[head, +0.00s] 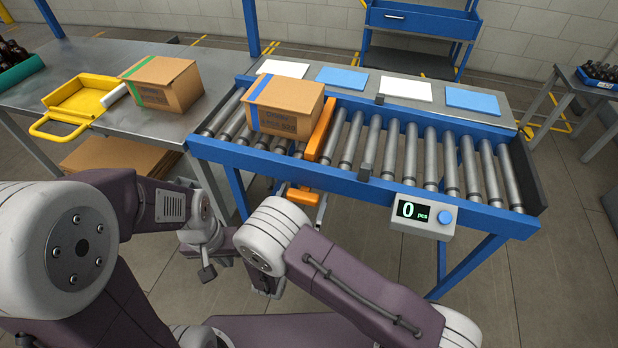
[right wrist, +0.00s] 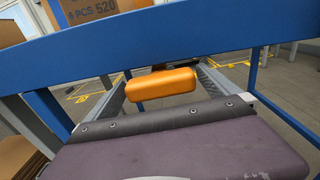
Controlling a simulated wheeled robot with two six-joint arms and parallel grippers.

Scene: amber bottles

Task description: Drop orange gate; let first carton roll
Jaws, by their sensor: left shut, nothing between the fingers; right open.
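The orange gate (head: 320,130) stands up across the rollers. A carton with blue tape (head: 286,108) sits on the rollers just left of it; I cannot tell whether they touch. The gate's orange handle (head: 302,196) hangs below the blue front rail. In the right wrist view the handle (right wrist: 160,84) lies between the fingers of my open right gripper (right wrist: 163,78), not clamped. In the head view my right gripper is mostly hidden behind my arm. My left gripper (head: 207,272) is shut and empty, low in front of the table and conveyor.
A carton with green tape (head: 165,84) and a yellow tray (head: 84,97) are on the steel table (head: 60,55) at left. Rollers right of the gate are clear. A counter box (head: 423,214) reading 0 hangs on the blue front rail (head: 345,185). White and blue pads lie behind.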

